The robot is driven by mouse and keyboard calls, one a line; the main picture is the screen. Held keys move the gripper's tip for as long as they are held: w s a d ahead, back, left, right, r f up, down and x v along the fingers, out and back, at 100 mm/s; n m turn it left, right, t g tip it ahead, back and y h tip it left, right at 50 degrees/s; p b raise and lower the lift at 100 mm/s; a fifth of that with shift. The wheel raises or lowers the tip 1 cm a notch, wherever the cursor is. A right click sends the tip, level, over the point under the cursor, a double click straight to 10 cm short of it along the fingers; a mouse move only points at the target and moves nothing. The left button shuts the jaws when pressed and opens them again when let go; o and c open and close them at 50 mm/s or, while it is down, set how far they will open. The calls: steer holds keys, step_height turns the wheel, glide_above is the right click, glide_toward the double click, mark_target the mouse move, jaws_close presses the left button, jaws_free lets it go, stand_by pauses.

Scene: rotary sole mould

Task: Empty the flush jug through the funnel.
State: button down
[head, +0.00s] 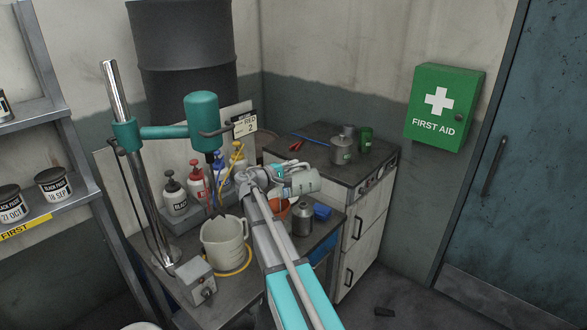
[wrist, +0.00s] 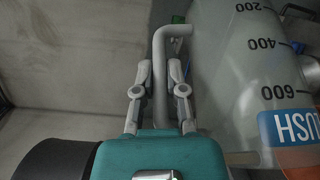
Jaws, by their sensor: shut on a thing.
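The flush jug (head: 303,181) is pale and translucent, and my gripper (head: 271,175) is shut on its handle. In the head view the jug is raised and tilted well over, close above the orange funnel (head: 282,208). The funnel is partly hidden behind my arm and the jug. In the wrist view the jug wall (wrist: 240,75) fills the right side, with marks 200, 400 and 600 and part of a blue label. The fingers of my gripper (wrist: 160,75) stand either side of the grey handle there. I cannot tell how much liquid is inside.
A metal can (head: 302,217) and a blue block (head: 322,211) stand beside the funnel. A large beige jug (head: 224,243) stands under the teal mixer (head: 202,120). Several pigment bottles (head: 176,198) stand behind. The cabinet top (head: 318,150) has free room.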

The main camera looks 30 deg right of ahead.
steer(key=shift+w+a+r+n+h+b, duration=0.2)
steer(key=shift+a+h+b, duration=0.25)
steer(key=shift+a+b, duration=0.15)
steer(key=shift+w+a+r+n+h+b, duration=0.1)
steer(key=shift+a+r+h+b, duration=0.1)
steer(key=shift+a+h+b, duration=0.35)
stand_by(0.9)
steer(key=shift+s, duration=0.15)
stand_by(0.6)
